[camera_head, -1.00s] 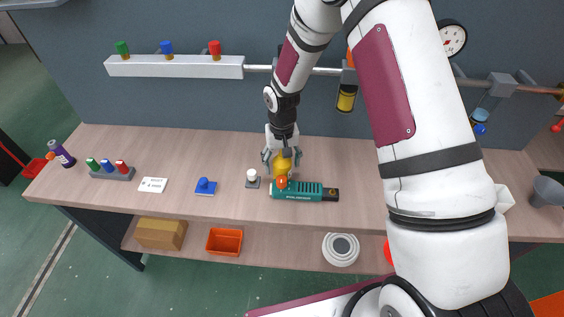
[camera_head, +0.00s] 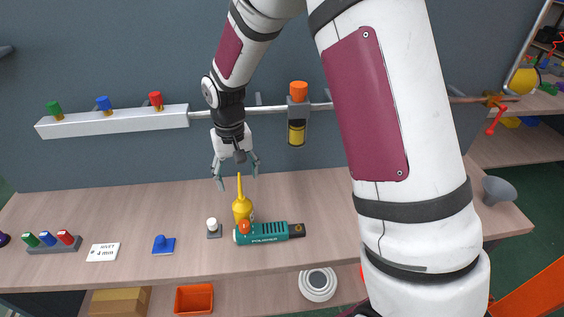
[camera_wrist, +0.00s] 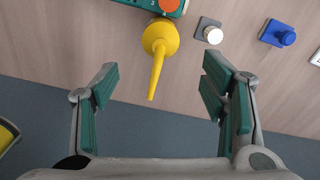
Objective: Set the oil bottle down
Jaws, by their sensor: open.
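The yellow oil bottle (camera_head: 242,208) stands upright on the wooden bench, its thin spout pointing up, just behind the green polisher. In the wrist view the oil bottle (camera_wrist: 160,42) lies between the lines of the two fingers, with its spout toward the gripper and nothing touching it. My gripper (camera_head: 238,182) is open and empty above the bottle, near the spout's tip. Its spread green-padded fingers also show in the wrist view (camera_wrist: 165,95).
The green polisher (camera_head: 268,233) lies close in front of the bottle. A white-topped part (camera_head: 213,228), a blue part (camera_head: 163,244), a rivet card (camera_head: 103,252) and a bottle rack (camera_head: 55,243) stand to the left. A pipe with a filter unit (camera_head: 297,115) runs along the wall.

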